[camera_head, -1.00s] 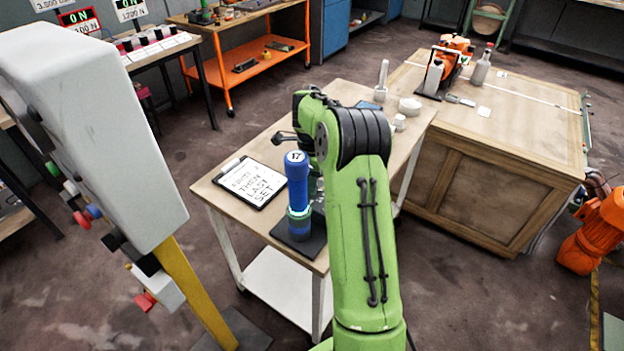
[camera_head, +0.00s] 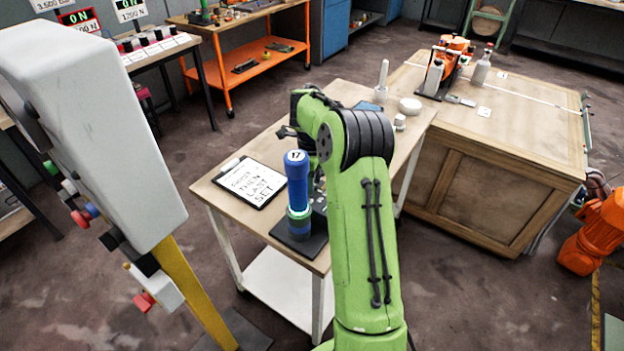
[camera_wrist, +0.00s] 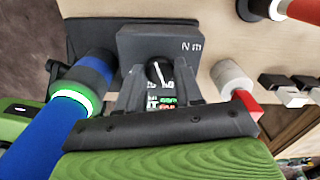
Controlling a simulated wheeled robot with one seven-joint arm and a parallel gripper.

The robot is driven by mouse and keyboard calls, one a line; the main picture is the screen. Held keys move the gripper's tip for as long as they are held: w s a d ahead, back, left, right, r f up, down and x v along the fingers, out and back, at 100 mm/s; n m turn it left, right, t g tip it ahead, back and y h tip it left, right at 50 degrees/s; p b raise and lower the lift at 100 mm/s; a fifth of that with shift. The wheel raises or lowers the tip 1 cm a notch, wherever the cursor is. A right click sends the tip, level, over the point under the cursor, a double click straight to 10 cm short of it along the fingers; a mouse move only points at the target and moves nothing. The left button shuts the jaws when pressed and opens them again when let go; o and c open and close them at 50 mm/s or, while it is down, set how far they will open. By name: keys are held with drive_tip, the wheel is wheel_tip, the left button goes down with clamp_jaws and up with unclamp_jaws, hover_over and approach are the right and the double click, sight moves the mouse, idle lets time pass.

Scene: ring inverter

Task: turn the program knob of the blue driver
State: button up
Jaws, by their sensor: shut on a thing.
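The blue driver (camera_head: 297,190) stands upright at the near edge of the small table, with a "17" label on top and a green ring low down. In the wrist view the blue driver (camera_wrist: 45,140) lies along the left side. A dark grey box (camera_wrist: 135,45) marked "Nm" is at the upper middle there. The program knob (camera_wrist: 158,73), dark with a white pointer line, is on its face. My gripper (camera_wrist: 160,78) has its two grey fingers on either side of the knob, shut on it. Small green and red displays show between the fingers. My arm hides this area in the head view.
A clipboard (camera_head: 248,183) lies left of the driver. A grey cylinder with a red part (camera_wrist: 232,80) is close to the right finger. A white panel (camera_head: 110,120) on a yellow post stands at left. A wooden workbench (camera_head: 520,130) is at right.

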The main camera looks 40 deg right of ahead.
drive_tip(key=o, duration=1)
drive_tip(key=shift+o, duration=0.2)
wheel_tip(320, 180, up, 16)
drive_tip(key=p, duration=0.5)
drive_tip(key=shift+p, duration=0.4)
drive_tip(key=shift+f, duration=0.15)
